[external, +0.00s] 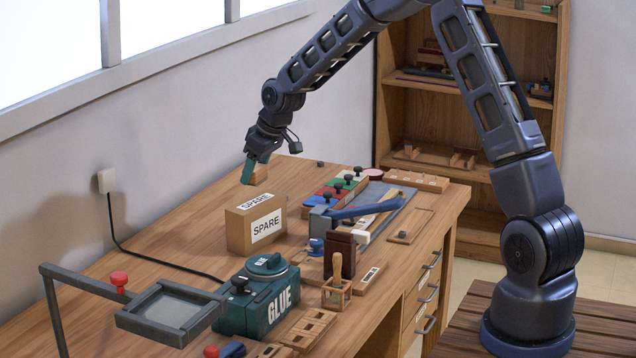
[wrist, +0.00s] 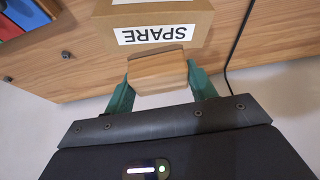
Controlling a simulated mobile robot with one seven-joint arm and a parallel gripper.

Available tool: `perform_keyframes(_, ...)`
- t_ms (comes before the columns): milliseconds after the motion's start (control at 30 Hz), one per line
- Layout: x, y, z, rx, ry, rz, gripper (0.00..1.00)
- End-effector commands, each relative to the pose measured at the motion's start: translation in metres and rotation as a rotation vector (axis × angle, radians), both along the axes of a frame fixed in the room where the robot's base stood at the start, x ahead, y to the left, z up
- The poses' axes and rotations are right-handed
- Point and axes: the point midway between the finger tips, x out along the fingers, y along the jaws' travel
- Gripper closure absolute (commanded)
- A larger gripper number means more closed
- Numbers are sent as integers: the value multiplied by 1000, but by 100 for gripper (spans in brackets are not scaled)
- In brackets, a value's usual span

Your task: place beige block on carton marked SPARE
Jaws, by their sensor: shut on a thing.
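The beige block (wrist: 158,73) is between the two green fingers of my gripper (wrist: 160,88) in the wrist view, and the fingers are shut on it. In the external view my gripper (external: 253,172) holds the block (external: 260,175) behind the carton, near the far left part of the bench. The carton marked SPARE (external: 238,233) is a brown box with white labels on its top and front. It also shows in the wrist view (wrist: 201,28), upside down, just beyond the block. The block appears apart from the carton; the exact gap is hard to tell.
A dark green GLUE box (external: 237,315) stands in front of the carton. Coloured trays with black knobs (external: 337,188) and a blue-handled tool (external: 365,209) lie to its right. A black cord (external: 150,258) runs to the wall socket. The bench left of the carton (external: 185,235) is clear.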

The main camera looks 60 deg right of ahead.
Motion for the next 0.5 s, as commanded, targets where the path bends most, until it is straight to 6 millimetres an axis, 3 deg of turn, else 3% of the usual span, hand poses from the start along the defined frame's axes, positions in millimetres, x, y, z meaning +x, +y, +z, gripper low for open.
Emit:
perform_keyframes(167, 0, 0, -9, 1, 2, 0, 67)
perform_keyframes(500, 0, 0, -47, 0, 2, 0, 67)
